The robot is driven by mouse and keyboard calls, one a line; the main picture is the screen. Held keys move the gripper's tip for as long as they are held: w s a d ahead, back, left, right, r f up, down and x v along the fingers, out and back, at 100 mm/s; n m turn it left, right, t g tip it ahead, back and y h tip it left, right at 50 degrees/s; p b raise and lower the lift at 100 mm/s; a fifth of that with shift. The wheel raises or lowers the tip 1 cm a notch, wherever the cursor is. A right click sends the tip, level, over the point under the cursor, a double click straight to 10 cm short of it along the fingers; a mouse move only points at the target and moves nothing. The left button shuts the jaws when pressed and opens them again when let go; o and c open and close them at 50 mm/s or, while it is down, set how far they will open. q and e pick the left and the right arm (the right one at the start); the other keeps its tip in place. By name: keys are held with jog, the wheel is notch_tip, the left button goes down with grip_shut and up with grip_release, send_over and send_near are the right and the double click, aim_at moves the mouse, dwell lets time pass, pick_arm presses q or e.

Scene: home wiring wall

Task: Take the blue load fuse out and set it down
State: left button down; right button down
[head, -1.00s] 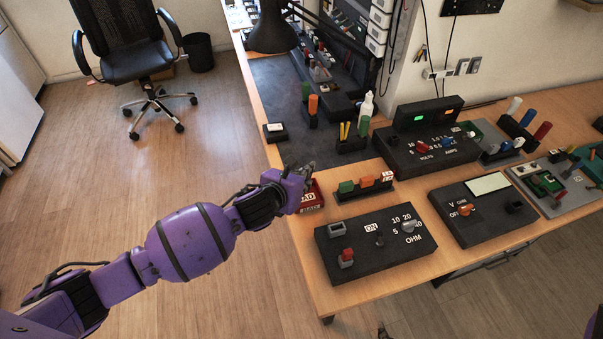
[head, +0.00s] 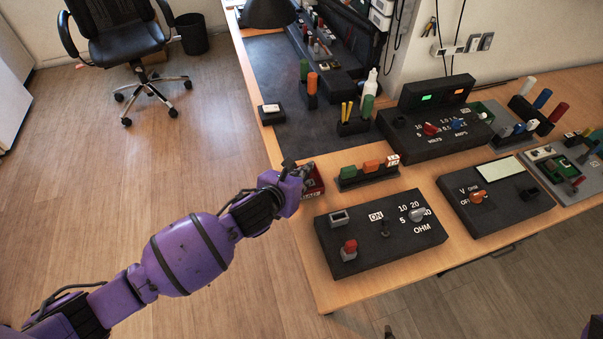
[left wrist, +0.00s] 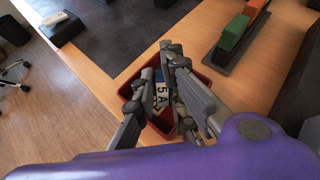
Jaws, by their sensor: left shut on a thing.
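A small red box (head: 315,182) stands on the bench near its left edge, with my left gripper (head: 292,166) at its left side in the head view. In the left wrist view my left gripper (left wrist: 158,92) is shut on a fuse (left wrist: 162,96) with a white "5 A" label and a little blue showing at its top. Behind it lies the red box (left wrist: 126,92). The fingers hide much of the fuse, and I cannot tell whether it is clear of the box.
A fuse rack (head: 367,178) with green and orange fuses stands just right of the red box. The OHM panel (head: 385,240) is in front. A dark mat (head: 275,85) lies behind, with a small black block (head: 271,114) on it. Floor lies left of the bench edge.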

pick_arm(q)
jog(key=c, duration=1.7)
grip_release()
jog(key=shift+s, duration=0.1)
jog(key=v, duration=1.2)
